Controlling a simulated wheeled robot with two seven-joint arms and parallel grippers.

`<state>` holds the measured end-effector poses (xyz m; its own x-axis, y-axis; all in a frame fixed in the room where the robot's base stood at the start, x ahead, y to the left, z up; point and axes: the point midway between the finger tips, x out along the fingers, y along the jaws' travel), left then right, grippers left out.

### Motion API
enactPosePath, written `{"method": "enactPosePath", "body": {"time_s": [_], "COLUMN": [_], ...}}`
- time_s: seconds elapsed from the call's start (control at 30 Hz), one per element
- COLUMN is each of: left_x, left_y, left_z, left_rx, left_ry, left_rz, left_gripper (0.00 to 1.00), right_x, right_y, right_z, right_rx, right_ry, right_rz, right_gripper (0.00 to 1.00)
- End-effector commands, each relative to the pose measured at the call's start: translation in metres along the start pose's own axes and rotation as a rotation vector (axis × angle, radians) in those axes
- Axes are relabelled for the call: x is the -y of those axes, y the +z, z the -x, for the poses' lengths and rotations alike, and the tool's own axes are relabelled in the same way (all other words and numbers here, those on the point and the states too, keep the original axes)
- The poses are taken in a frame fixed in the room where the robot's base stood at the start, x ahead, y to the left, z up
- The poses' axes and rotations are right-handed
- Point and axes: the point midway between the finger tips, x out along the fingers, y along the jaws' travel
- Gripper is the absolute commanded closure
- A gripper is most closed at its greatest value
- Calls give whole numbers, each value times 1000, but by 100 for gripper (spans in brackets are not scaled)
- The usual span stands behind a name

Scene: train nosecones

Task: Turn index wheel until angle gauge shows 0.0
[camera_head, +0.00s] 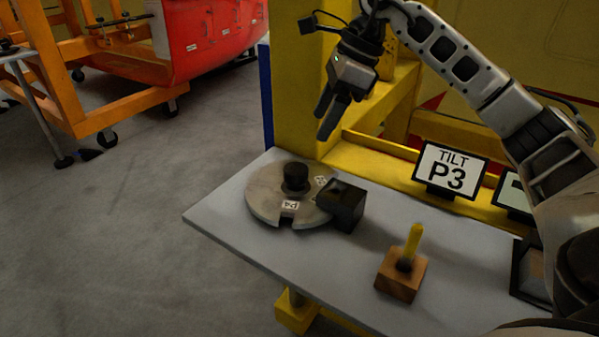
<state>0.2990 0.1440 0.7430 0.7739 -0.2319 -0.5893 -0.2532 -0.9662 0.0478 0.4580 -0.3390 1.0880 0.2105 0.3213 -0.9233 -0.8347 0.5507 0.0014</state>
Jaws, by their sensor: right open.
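The index wheel (264,207) is a flat grey disc with a black knob (295,178) on top. It lies on the grey table near its far left corner. A label reading P4, seen upside down, is near a notch in its front rim. A black block (341,205) sits at the wheel's right edge. A second screen (515,197) is mostly hidden behind my right arm, so no angle reading shows. My right gripper (327,119) is open and empty, above and beyond the wheel, pointing down. My left gripper is not in view.
A wooden block (400,277) with an upright yellow handle stands at the table's front right. A yellow post (296,85) and frame rise behind the table (235,222). An orange wheeled frame with a red shell (215,37) stands far left. Open floor lies left.

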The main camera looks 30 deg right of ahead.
Motion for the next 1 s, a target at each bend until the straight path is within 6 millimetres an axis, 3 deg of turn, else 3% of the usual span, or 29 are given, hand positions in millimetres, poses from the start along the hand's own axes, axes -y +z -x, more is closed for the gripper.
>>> {"method": "enactPosePath", "body": {"time_s": [0.3,0.5,0.7,1.0], "left_x": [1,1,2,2], "left_y": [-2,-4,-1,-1], "left_z": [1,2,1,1], "left_rx": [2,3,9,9], "left_ry": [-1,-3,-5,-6], "left_rz": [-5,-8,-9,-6], "left_gripper": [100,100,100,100], "right_x": [-1,-1,0,0], "right_y": [-1,-1,0,-1], "right_z": [-71,-108,-128,-133], "right_rx": [-4,-3,-2,-2], "right_ry": [5,3,1,-1], "right_rz": [1,1,3,3], "right_gripper": [35,35,35,35]}}
